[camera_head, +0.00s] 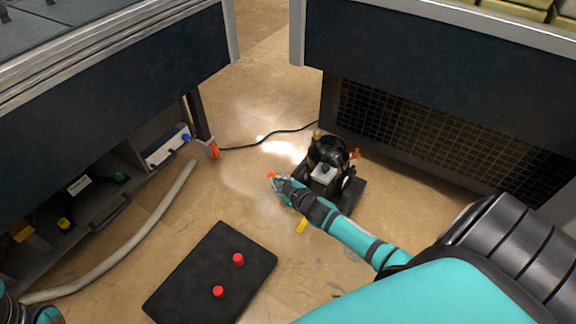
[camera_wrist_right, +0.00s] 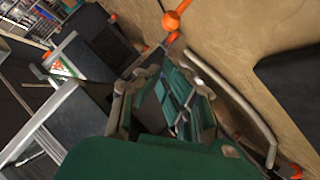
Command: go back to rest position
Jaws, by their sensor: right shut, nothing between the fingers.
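My right gripper (camera_head: 281,183) is shut and empty. It is at the left side of the black vacuum pump (camera_head: 325,165), which stands on the floor in front of the right-hand cabinet. An orange knob (camera_head: 270,175) shows at the fingertips in the head view; I cannot tell whether they touch. In the right wrist view the shut fingers (camera_wrist_right: 170,90) reach up the picture, and an orange ball (camera_wrist_right: 171,20) shows above them. Only small teal parts of my left arm show in the bottom left corner of the head view; its gripper is out of sight.
A grey hose (camera_head: 165,205) runs along the left cabinet (camera_head: 110,110). A black cable (camera_head: 270,135) leads to the pump. The right cabinet (camera_head: 420,75) stands behind it.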

